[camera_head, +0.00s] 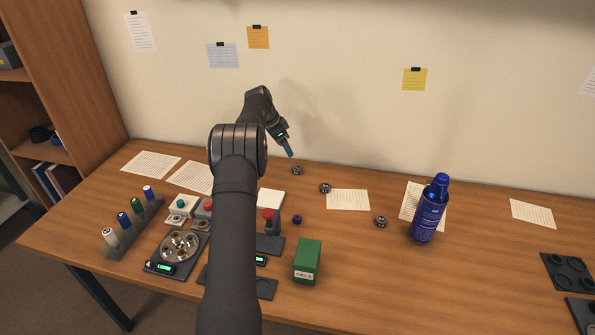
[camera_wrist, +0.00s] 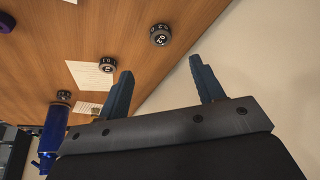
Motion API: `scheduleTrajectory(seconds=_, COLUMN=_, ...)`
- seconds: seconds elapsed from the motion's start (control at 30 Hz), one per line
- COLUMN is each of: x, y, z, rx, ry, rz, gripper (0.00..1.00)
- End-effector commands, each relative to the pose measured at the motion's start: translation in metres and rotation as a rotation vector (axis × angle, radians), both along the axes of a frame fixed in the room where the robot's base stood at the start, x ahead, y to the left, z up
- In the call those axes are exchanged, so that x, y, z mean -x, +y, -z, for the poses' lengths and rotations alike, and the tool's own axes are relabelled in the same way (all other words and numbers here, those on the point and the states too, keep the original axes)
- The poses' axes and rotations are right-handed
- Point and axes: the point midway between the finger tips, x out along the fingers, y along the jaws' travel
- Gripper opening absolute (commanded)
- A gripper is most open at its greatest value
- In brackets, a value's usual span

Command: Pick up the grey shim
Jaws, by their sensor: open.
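My gripper (camera_head: 288,147) is raised above the back of the table, near the wall. In the wrist view its two blue-grey fingers (camera_wrist: 161,70) stand apart with nothing between them. I cannot pick out a grey shim for sure in either view. A round metal tray (camera_head: 179,246) with small round pieces sits on a scale at the front left; its contents are too small to tell apart.
Black trays (camera_head: 567,272) lie at the far right. My arm hides part of the table's middle.

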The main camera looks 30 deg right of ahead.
Motion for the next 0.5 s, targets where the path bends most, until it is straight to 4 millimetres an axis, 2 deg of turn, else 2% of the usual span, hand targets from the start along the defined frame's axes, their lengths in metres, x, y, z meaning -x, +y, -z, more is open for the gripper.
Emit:
scheduleTrajectory(seconds=0.03, x=0.001, y=-0.005, z=0.012, rx=-0.001, ry=0.001, rz=0.002, gripper=0.61)
scheduleTrajectory(seconds=0.2, x=0.002, y=-0.018, z=0.043, rx=-0.001, ry=0.0, rz=0.001, gripper=0.61)
scheduleTrajectory(seconds=0.3, x=0.003, y=-0.023, z=0.055, rx=-0.001, ry=0.0, rz=0.001, gripper=0.61)
scheduleTrajectory(seconds=0.5, x=0.003, y=-0.027, z=0.064, rx=0.0, ry=-0.002, rz=0.001, gripper=0.61)
